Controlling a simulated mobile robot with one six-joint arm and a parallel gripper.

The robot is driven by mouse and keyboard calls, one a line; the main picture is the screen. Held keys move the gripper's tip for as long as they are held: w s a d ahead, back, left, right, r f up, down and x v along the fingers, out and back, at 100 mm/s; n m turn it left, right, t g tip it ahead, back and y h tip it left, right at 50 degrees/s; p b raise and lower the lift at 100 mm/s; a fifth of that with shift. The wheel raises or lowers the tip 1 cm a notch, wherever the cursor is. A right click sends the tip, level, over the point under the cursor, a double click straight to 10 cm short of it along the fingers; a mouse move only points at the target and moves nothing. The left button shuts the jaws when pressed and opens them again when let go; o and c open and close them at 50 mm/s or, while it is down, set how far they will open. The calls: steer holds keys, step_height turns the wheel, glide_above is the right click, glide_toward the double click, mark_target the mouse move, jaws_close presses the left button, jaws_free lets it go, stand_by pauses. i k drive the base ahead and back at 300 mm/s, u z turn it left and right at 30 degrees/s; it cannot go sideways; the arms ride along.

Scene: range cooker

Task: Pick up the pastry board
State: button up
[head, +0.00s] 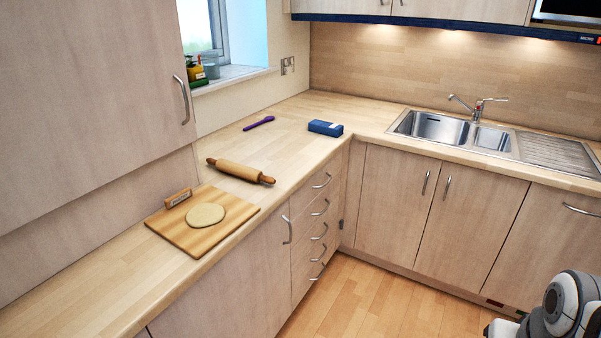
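The pastry board (184,235) is a flat square wooden board on the left counter, close to its front edge. A round of pale rolled dough (206,215) lies on it. A small upright wooden piece with a metal-looking inset (179,198) stands at the board's back left corner; I cannot tell whether it is part of the board. Part of my white and dark arm shows at the bottom right, far from the board. My gripper is not in view.
A rolling pin (240,171) lies just behind the board. A purple spoon-like utensil (259,123) and a blue box (325,128) lie farther back. A tall cabinet (95,100) rises at the left. A sink (440,128) is at the right. The floor (370,300) before the drawers is clear.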

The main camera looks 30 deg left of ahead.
mark_target(195, 223)
steer(key=i, duration=2.55)
steer(key=u, duration=5.6)
steer(key=i, duration=0.1)
steer(key=z, duration=2.25)
steer(key=i, duration=1)
steer(key=u, duration=0.05)
